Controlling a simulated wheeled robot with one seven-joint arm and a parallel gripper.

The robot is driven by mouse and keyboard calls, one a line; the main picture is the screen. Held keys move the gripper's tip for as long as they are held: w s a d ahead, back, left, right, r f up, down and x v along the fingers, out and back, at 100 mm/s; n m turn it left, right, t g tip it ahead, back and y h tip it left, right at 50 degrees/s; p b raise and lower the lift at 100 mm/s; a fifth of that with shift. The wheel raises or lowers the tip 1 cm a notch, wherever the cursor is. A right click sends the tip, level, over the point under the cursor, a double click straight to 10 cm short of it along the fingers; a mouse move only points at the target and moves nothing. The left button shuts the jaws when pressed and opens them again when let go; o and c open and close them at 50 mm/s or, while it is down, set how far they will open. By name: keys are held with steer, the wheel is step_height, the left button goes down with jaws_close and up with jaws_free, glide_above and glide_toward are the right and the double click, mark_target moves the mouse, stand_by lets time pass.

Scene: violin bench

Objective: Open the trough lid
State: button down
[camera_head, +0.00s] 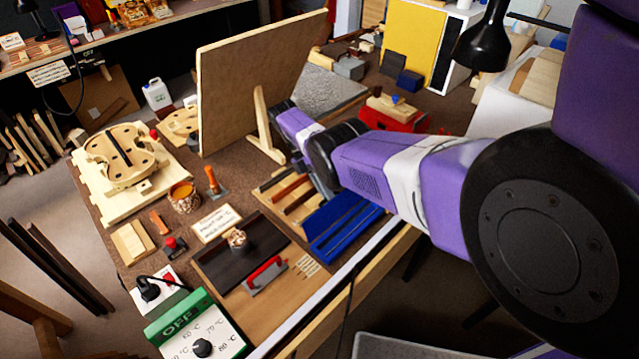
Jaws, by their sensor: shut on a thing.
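No part is plainly marked as the trough lid. A long blue trough-like piece (343,230) with lengthwise ridges lies at the bench's front edge; I cannot tell whether its lid is up or down. My gripper (324,184) is low at the far left side of the blue piece, mostly hidden by my purple arm. Its fingertips do not show clearly. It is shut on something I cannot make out.
A large wooden panel (250,80) stands tilted behind my gripper, held by a wooden strut (266,128). A wooden strip rack (283,190) lies close by. A violin mould (124,158) lies far left.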

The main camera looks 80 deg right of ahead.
steer(key=shift+w+a+f, duration=0.1)
steer(key=shift+w+f, duration=0.1)
steer(key=shift+f, duration=0.25)
steer(key=c, duration=1.5)
jaws_free()
steer(key=shift+w, duration=0.1)
steer(key=shift+r, duration=0.15)
steer(key=shift+d+r, duration=0.1)
steer(key=shift+d, duration=0.15)
steer(key=shift+b+v, duration=2.1)
steer(key=shift+v, duration=1.6)
steer(key=shift+w, duration=0.1)
